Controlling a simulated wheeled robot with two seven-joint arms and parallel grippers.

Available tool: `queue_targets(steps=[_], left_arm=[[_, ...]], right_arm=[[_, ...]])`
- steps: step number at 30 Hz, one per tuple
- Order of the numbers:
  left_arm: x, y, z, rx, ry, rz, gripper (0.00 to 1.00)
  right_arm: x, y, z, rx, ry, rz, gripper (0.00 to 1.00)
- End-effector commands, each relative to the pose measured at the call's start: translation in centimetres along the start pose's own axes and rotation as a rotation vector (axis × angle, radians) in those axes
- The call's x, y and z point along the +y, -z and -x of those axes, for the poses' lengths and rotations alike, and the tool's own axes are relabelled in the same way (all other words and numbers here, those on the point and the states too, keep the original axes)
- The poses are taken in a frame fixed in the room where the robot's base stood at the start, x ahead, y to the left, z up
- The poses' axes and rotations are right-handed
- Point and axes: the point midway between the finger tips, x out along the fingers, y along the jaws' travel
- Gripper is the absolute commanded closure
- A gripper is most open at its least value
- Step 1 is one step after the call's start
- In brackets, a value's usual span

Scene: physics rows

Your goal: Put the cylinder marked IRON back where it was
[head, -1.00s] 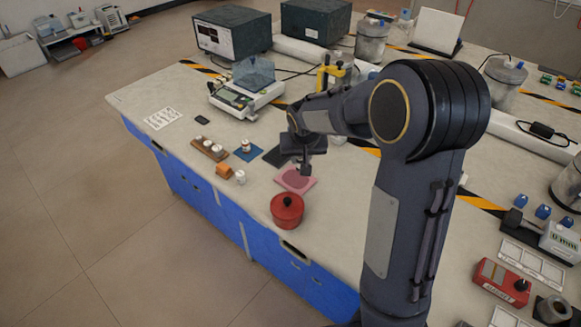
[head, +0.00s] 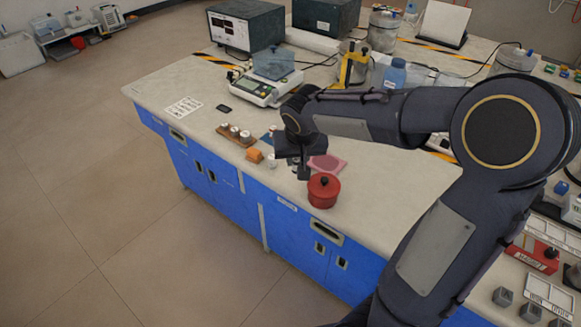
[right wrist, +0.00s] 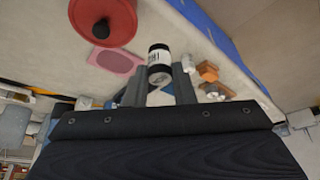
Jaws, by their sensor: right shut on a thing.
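My right gripper (head: 303,172) is shut on a cylinder with dark ends and a white label (right wrist: 159,58), seen between its fingers in the right wrist view. The label is too small to read, so I cannot tell if it says IRON. In the head view the gripper is over the bench, left of the pink pad (head: 327,163) and behind the red lidded pot (head: 323,191). A wooden rack (head: 233,138) with several small cylinders is to its left. A blue mat (head: 266,140) is partly hidden behind the gripper. My left gripper is not in view.
An orange block (head: 254,155) and a small white piece (head: 271,161) lie near the bench's front edge, left of the gripper. A balance (head: 258,88) stands behind. A printed sheet (head: 183,107) and dark flat object (head: 224,108) lie at the left.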

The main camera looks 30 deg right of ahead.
Motion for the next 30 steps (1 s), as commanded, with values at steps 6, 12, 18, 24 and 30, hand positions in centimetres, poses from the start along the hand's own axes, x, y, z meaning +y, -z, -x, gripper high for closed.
queue_targets(steps=[6, 12, 18, 24, 30], left_arm=[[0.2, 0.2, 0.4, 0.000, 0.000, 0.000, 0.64], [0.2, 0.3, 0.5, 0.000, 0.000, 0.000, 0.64], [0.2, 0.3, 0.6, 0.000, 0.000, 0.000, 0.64], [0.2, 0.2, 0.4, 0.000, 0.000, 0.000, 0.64], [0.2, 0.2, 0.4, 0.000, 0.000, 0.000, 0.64]], right_arm=[[-0.1, 2.5, -5.2, -0.005, -0.004, 0.000, 0.97], [-0.2, 3.4, -7.8, 0.000, 0.000, 0.000, 0.97], [-0.2, 3.6, -9.3, -0.002, -0.001, 0.000, 0.97], [-0.3, 2.6, -11.6, 0.000, 0.001, 0.001, 0.97], [-0.3, 2.6, -11.6, 0.002, 0.001, 0.000, 0.97]])
